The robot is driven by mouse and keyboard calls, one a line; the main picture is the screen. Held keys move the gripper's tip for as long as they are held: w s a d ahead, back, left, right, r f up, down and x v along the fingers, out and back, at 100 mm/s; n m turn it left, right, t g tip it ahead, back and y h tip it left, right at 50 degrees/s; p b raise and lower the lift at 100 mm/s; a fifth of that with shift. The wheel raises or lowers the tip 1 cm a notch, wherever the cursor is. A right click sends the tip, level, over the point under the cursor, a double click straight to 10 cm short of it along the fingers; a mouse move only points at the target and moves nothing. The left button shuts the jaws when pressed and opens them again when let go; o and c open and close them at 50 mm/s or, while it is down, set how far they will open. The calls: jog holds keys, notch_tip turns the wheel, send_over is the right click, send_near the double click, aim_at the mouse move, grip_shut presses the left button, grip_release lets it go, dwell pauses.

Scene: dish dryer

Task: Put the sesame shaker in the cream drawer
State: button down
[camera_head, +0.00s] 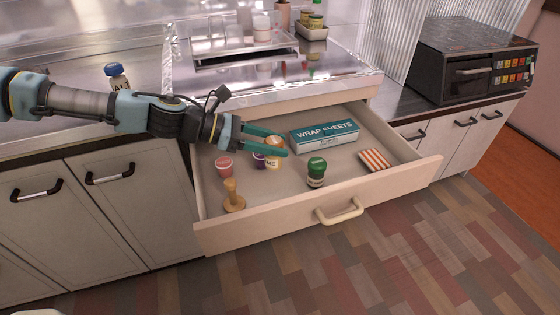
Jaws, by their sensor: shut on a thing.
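The cream drawer (275,231) is pulled open, with its cream handle (339,212) on the front. My gripper (282,143) is over the left middle of the drawer, its teal fingers pointing right. It is shut on the sesame shaker (273,161), a small jar with an orange top and a pale label on which only "ME" can be read. The fingers partly cover the shaker. It is upright, inside the drawer's outline; I cannot tell whether its base touches the drawer floor.
Near the shaker in the drawer are a purple item (259,160), a pink cup (224,167), a wooden stamp-like piece (233,197), a green-lidded jar (316,173), a wrap box (324,137) and a striped packet (375,160). Bare floor shows front right. A blue-capped shaker (117,78) stands on the counter.

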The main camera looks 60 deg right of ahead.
aim_at(274, 163)
notch_tip(274, 163, down, 6)
jog(key=shift+f, duration=0.1)
jog(key=shift+c, duration=1.4)
grip_release()
jog(key=v, duration=1.2)
jog(key=shift+r, duration=0.2)
jog(key=shift+d, duration=0.1)
